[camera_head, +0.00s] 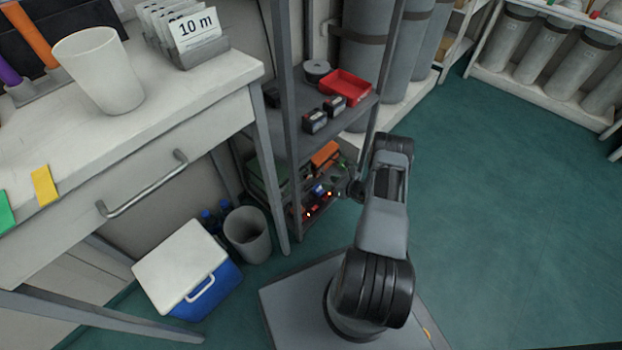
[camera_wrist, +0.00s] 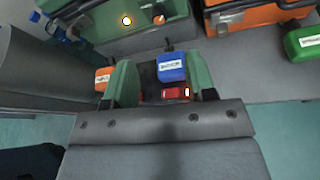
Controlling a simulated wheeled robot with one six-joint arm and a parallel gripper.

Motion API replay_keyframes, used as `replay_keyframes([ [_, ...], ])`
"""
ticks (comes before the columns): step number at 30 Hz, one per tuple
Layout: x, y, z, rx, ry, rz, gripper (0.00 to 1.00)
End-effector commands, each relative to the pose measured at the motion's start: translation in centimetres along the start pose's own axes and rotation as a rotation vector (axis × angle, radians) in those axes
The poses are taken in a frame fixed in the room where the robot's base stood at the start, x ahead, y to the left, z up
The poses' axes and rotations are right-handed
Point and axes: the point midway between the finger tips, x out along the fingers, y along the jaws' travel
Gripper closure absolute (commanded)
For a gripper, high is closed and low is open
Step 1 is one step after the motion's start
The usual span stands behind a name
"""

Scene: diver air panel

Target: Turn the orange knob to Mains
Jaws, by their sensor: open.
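In the wrist view, a small orange labelled piece (camera_wrist: 103,78) shows just left of my left finger, partly hidden by it. I cannot read its label or tell its setting. I cannot tell for certain which is the knob. My gripper (camera_wrist: 162,78) is open, its two green fingers apart. A blue labelled piece (camera_wrist: 171,67) and a red part with a light (camera_wrist: 175,93) show in the gap between them, not gripped.
A green labelled piece (camera_wrist: 303,41) and an orange case (camera_wrist: 250,14) lie to the right. In the head view, my arm reaches low beside the grey shelf unit (camera_head: 290,120), with a red tray (camera_head: 347,86) above. A bin (camera_head: 247,235) and cooler (camera_head: 182,265) stand left; floor right is clear.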

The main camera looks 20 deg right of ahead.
Motion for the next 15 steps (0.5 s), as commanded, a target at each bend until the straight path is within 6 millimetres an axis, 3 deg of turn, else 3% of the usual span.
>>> replay_keyframes([
  [6, 4.6, 0.0, -0.5, -0.004, 0.001, 0.004, 0.49],
  [15, 9.2, 0.0, -0.3, -0.004, 0.001, 0.003, 0.49],
])
